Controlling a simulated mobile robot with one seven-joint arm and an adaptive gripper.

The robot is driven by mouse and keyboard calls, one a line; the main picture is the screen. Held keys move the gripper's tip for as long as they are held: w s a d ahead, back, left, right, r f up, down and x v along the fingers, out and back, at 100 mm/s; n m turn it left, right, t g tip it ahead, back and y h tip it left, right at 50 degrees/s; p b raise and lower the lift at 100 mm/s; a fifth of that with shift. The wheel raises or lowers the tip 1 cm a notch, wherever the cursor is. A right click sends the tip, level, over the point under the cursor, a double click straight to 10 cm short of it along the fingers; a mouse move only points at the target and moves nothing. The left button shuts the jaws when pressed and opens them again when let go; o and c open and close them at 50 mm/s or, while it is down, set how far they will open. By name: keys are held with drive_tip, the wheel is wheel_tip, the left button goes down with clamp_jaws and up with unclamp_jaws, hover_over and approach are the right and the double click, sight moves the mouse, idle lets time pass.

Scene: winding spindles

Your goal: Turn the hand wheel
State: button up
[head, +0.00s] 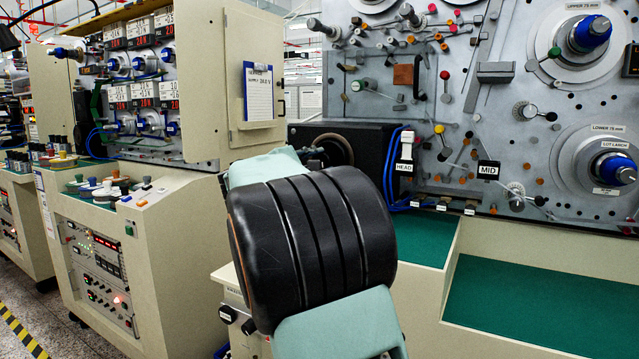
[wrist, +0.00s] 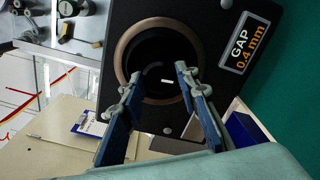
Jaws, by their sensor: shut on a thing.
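The hand wheel (wrist: 157,88) is a dark round knob with a small white mark, set inside a bronze ring (wrist: 124,52) on the face of a black box (wrist: 215,20). My gripper (wrist: 157,73) has one finger at each side of the wheel and is shut on it. In the head view the black box (head: 372,140) stands at the foot of the grey machine panel. My gripper (head: 314,155) shows there only in part, at its left end. My own arm hides most of the gripper, and little of the wheel shows there.
A label reading GAP 0.4 mm (wrist: 245,45) is on the box. Blue cables (head: 392,165) and a HEAD tag (head: 404,167) are right of the box. An open cabinet door (head: 236,80) stands at its left. Green work surfaces (head: 530,300) at the right are clear.

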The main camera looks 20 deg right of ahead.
drive_tip(key=shift+m+b, duration=3.5)
drive_tip(key=shift+b, duration=0.5)
drive_tip(key=o, duration=1.2)
drive_tip(key=shift+c, duration=0.2)
drive_tip(key=shift+a, duration=0.1)
drive_tip(key=v, duration=1.2)
